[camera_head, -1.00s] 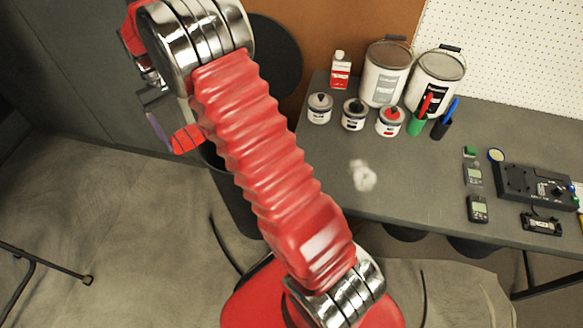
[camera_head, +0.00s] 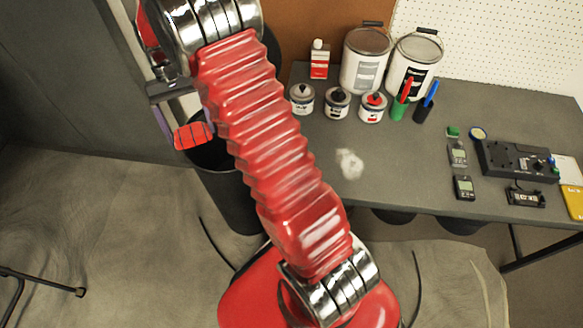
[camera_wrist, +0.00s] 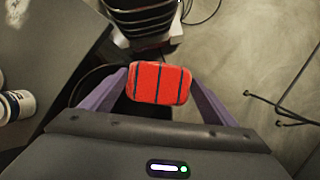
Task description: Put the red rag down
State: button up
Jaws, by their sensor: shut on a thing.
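The red rag (camera_head: 193,135) is a small red block-like bundle with dark stripes. It also shows in the wrist view (camera_wrist: 158,83), between the two purple fingers. My gripper (camera_wrist: 158,86) is shut on it and holds it in the air. In the head view my gripper (camera_head: 181,118) is partly hidden by my wrist. The rag appears near the rim of a black bin (camera_head: 238,205) in the head view; its exact height above the bin cannot be told.
A grey workbench (camera_head: 400,165) carries paint cans (camera_head: 365,60), small jars (camera_head: 336,104), a whitish crumpled piece (camera_head: 349,164) and meters (camera_head: 464,187). A dark stand leg (camera_head: 40,284) is on the floor at left. Open floor (camera_head: 110,220) lies left of the bin.

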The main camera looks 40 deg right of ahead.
jog(key=s+d+f+m+t, duration=0.2)
jog(key=s+d+m+t, duration=0.2)
jog(key=s+d+m, duration=0.5)
jog(key=s+d+f+m+t+y, duration=0.1)
jog(key=s+d+f+m+t, duration=0.1)
jog(key=s+d+m, duration=0.7)
jog(key=s+m+t, duration=0.1)
jog(key=s+m, duration=0.1)
jog(key=m, duration=0.4)
jog(key=shift+s+f+t, duration=0.25)
jog(key=shift+s+t, duration=0.05)
jog(key=shift+t, duration=0.1)
jog(key=shift+f, duration=0.15)
jog(key=shift+f, duration=2.8)
jog(key=shift+f, duration=2.1)
